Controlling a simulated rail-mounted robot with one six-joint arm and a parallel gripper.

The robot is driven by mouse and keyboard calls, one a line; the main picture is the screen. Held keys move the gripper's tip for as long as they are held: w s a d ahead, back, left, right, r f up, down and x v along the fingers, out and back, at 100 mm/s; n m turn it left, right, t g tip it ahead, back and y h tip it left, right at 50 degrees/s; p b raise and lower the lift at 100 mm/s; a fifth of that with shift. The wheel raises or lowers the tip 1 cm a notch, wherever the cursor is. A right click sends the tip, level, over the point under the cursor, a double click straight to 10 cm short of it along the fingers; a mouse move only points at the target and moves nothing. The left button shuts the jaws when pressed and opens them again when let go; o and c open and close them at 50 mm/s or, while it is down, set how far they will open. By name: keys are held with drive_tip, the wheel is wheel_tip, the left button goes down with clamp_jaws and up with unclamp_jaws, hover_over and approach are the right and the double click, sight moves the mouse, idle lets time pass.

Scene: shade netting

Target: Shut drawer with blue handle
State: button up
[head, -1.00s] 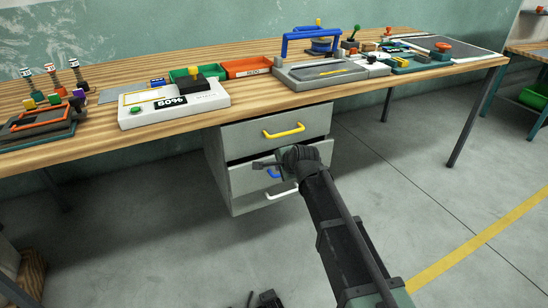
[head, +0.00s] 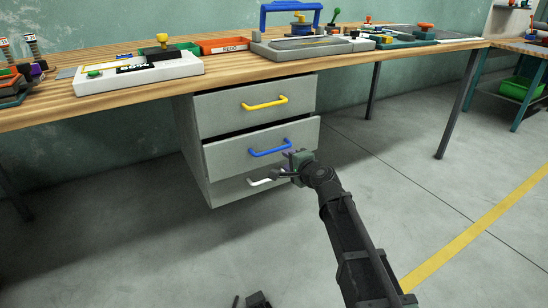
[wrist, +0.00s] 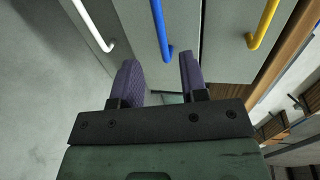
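The drawer with the blue handle (head: 265,150) is the middle one of three in a grey cabinet. Its grey front (head: 222,156) stands out a little, with a dark gap above it. The blue handle also shows in the wrist view (wrist: 162,32), ahead of the space between my fingers. My gripper (head: 284,166) is in front of the cabinet, near the right end of the blue handle. In the wrist view my gripper (wrist: 161,82) has its two purple fingers apart with nothing held between them. I cannot tell whether a finger touches the drawer front.
The top drawer has a yellow handle (head: 265,103) and the bottom one a white handle (head: 266,179), partly behind my gripper. A wooden workbench (head: 225,85) with tools and trays is above the cabinet. The grey floor (head: 400,200) to the right is clear.

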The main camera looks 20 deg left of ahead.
sight(274, 151)
drive_tip(key=b+x, duration=0.2)
drive_tip(key=x, duration=0.9)
drive_tip(key=shift+s, duration=0.1)
clamp_jaws()
